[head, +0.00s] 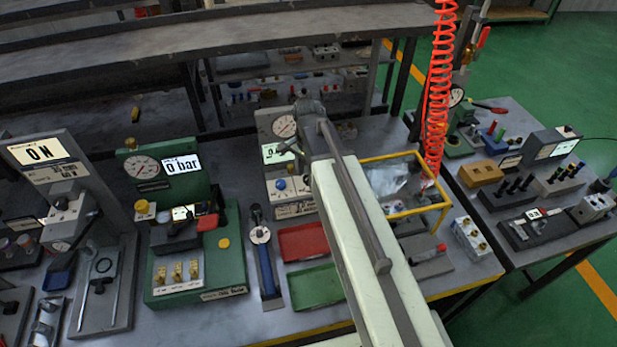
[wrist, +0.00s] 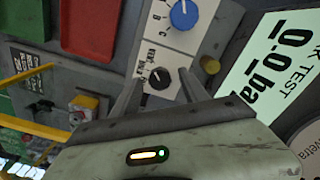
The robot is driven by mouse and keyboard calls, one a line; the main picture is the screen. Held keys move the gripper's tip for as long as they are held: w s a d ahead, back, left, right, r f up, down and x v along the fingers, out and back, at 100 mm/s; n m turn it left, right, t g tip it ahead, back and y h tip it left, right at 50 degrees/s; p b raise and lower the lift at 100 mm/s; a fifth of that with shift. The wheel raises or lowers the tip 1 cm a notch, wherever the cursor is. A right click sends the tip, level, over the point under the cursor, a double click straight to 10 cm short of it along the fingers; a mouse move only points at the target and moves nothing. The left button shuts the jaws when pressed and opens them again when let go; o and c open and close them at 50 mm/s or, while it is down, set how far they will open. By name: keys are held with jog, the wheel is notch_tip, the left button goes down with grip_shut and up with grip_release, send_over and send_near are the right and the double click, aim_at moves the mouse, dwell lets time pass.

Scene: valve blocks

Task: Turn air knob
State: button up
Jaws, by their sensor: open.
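The leak-test station stands mid-bench under the end of my arm. Its white panel carries a blue knob (head: 280,184), which also shows at the top of the wrist view (wrist: 183,14). A small black knob (wrist: 158,77) with a white pointer mark sits on the same panel; its rotated label is hard to read, so I cannot tell which knob is the air knob. My gripper (wrist: 160,72) is open, its two fingers on either side of the black knob in the picture. Contact cannot be told. In the head view my gripper (head: 288,147) is small and dark.
A display reading 0.0 bar (wrist: 275,75) is close on the right. A red tray (head: 303,241) and a green tray (head: 317,286) lie in front of the station. A yellow-framed guard (head: 447,205) stands to its right, below a red coiled hose (head: 437,110).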

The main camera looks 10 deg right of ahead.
grip_shut()
jog(key=shift+n, duration=0.3)
jog(key=n, duration=0.3)
jog(key=shift+n, duration=0.3)
jog(key=n, duration=0.4)
jog(key=shift+n, duration=0.3)
jog(key=n, duration=0.9)
